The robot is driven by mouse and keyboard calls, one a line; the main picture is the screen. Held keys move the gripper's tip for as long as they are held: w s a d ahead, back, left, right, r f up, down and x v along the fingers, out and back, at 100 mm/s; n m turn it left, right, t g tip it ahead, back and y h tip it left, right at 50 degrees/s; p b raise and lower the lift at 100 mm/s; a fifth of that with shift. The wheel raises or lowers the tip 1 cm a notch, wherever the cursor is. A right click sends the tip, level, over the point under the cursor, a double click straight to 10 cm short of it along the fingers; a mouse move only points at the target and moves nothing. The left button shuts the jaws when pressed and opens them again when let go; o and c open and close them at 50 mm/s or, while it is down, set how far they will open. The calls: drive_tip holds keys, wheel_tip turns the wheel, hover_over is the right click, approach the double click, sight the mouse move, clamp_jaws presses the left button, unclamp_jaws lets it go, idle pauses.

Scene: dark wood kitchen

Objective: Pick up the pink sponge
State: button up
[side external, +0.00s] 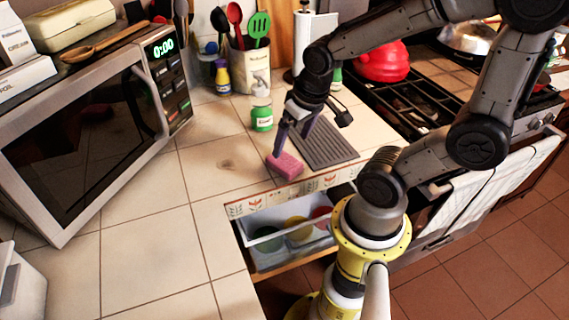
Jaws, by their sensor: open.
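The pink sponge (285,166) lies on the tiled counter near its front edge, just left of a grey ribbed mat. My gripper (279,150) points down right above the sponge, with its fingers at the sponge's upper left side. The gripper is open. From this view I cannot tell whether the fingers touch the sponge or reach around it.
A grey ribbed mat (322,142) lies right of the sponge. A green jar (262,118) stands behind. Below the counter edge, an open drawer (262,262) holds coloured round items.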

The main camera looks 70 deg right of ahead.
sight(285, 160)
drive_tip(key=shift+x, duration=4)
drive_tip(key=c, duration=1.5)
drive_tip(key=shift+r, duration=0.15)
drive_tip(key=shift+r, duration=0.25)
wheel_tip(285, 160, up, 2)
drive_tip(key=shift+r, duration=0.2)
drive_tip(key=s+a+r, duration=0.1)
drive_tip(key=s+r, duration=0.2)
drive_tip(key=s, duration=0.1)
drive_tip(key=s+a+r, duration=0.1)
drive_tip(key=s+r, duration=0.2)
drive_tip(key=s, duration=0.2)
drive_tip(key=s+a+r, duration=0.2)
drive_tip(key=s+r, duration=0.2)
drive_tip(key=shift+s+a, duration=0.15)
drive_tip(key=shift+s, duration=0.05)
